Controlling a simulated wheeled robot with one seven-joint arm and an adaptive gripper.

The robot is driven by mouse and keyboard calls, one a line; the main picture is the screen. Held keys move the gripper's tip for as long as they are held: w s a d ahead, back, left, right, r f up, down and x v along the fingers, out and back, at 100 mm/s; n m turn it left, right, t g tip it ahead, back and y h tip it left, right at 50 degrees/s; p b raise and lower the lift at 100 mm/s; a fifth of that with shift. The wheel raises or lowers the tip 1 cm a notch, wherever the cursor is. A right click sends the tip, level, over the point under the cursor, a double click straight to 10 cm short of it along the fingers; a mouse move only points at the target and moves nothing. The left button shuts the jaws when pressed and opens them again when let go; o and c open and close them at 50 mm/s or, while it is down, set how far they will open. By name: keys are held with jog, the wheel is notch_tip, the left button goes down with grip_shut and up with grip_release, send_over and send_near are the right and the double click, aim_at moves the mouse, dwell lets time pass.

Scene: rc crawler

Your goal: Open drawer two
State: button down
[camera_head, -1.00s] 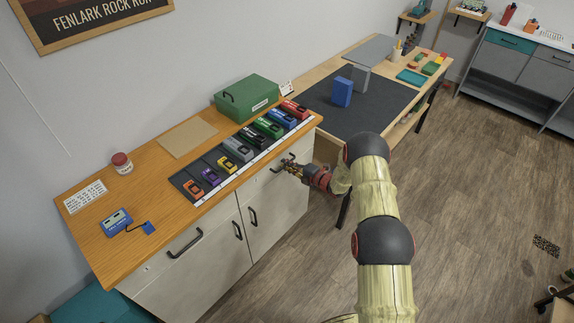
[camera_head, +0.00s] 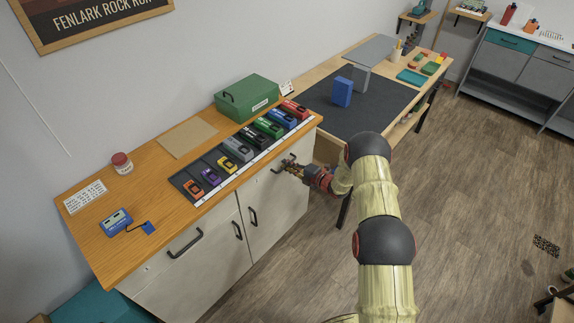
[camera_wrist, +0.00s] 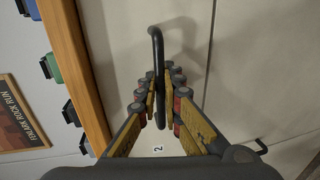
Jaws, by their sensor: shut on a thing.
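Drawer two is the right-hand upper drawer in the wooden-topped cabinet. Its pale front (camera_head: 262,187) looks about flush with the cabinet, with no clear gap showing. The label "2" (camera_wrist: 158,148) shows in the wrist view. The drawer's dark bar handle (camera_wrist: 156,42) runs between my fingers. My gripper (camera_wrist: 160,88) is shut on this handle, with one finger on each side. In the head view my gripper (camera_head: 291,168) is at the drawer front and partly hides the handle.
Another drawer with a dark handle (camera_head: 184,243) is at the left. Cupboard doors with upright handles (camera_head: 253,216) are below. Several model cars, a green box (camera_head: 247,97) and a blue device (camera_head: 116,221) are on the wooden top (camera_head: 85,238). The floor (camera_head: 300,270) in front is clear.

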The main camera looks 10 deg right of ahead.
jog(key=f+b+v, duration=0.1)
jog(key=f+v, duration=0.1)
jog(key=v, duration=1.1)
jog(key=s+f+b+v, duration=0.1)
jog(key=f+v, duration=0.2)
jog(key=v, duration=1)
jog(key=shift+s+d+f, duration=0.2)
jog(key=shift+s+d, duration=0.1)
jog(key=shift+d, duration=0.2)
jog(key=c, duration=2.3)
grip_release()
jog(key=shift+d, duration=0.1)
jog(key=v, duration=1.2)
